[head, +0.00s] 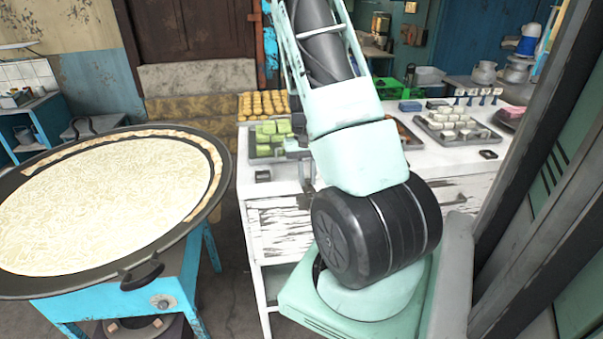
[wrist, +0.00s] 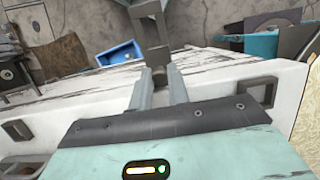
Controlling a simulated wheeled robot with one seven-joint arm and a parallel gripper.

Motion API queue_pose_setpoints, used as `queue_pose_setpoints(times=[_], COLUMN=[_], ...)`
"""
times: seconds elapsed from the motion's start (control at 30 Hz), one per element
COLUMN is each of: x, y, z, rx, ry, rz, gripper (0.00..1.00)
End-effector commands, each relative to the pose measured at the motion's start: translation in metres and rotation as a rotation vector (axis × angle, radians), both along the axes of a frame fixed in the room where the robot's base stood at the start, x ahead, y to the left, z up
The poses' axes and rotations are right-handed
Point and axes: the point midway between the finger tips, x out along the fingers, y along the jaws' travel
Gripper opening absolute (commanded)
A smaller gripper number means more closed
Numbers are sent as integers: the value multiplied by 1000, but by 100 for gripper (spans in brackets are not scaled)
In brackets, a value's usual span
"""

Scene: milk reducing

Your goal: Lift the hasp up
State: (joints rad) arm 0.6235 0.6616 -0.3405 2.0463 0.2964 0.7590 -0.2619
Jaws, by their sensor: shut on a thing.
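The grey metal hasp (wrist: 156,33) shows at the top middle of the wrist view, with a square upper piece and a narrower part below. My gripper (wrist: 159,77) is shut at the hasp's near end, with a small dark piece between its fingertips. In the head view, a small dark metal part (head: 305,201) shows at the white table's front edge, just left of my arm. My gripper is mostly hidden behind my arm there. The exact contact between fingers and hasp is too small to tell.
The white worn table (head: 283,232) carries trays of food, including green pieces (head: 271,140) and white cups (head: 458,128). A large round pan (head: 222,190) on a blue stand is at left. Dark square handles (wrist: 262,92) flank my gripper in the wrist view.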

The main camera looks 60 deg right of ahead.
Motion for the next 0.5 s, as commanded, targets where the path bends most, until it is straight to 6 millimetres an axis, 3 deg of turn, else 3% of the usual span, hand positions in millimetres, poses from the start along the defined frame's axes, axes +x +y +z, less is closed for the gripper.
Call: queue_pose_setpoints(times=[0.43, 0.47, 0.5], x=[-1, -1, -1], y=[0, 0, 0], z=[-1, -1, -1], rx=[7, 7, 7], ry=[6, 6, 6], rz=[0, 0, 0], gripper=[0, 26, 37])
